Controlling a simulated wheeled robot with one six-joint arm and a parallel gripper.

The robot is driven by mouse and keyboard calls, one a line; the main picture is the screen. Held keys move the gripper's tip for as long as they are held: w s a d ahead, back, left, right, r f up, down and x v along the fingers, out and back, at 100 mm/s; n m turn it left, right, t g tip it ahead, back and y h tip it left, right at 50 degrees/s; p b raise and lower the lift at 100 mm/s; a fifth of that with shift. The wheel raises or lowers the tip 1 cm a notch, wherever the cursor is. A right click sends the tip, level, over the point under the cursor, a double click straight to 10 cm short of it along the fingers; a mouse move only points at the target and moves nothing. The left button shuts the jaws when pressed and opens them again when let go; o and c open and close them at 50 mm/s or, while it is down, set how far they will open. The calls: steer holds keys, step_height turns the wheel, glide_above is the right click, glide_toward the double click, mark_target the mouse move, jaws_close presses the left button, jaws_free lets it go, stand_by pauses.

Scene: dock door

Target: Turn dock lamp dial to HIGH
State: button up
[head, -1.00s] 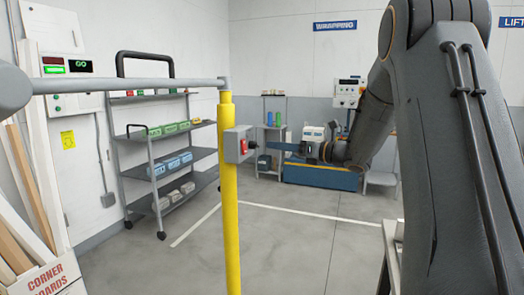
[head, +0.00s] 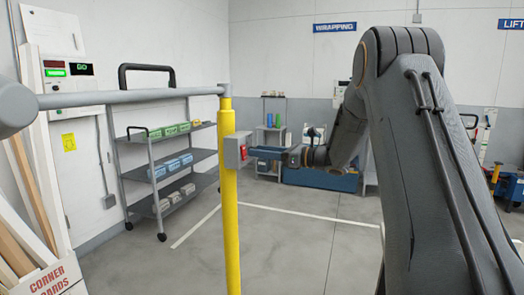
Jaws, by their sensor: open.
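A small grey box (head: 232,150) is fixed to the yellow post, with a red knob-like part (head: 243,152) on its right face. I cannot read any marking on it, nor tell which way the knob points. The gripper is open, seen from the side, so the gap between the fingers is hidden.
The yellow post (head: 230,220) carries a grey horizontal bar (head: 130,97) to the left. A grey shelf cart (head: 170,172) with bins stands behind it. Corner boards (head: 30,190) lean at far left. A blue machine (head: 320,179) stands behind my arm. The floor right of the post is clear.

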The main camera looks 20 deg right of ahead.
steer(key=c, duration=1)
steer(key=shift+m+b, duration=0.4)
steer(key=m, duration=1)
steer(key=m+g+p, duration=0.1)
steer(key=m, duration=0.9)
steer(key=shift+w+d, duration=0.2)
steer(key=shift+m, duration=0.3)
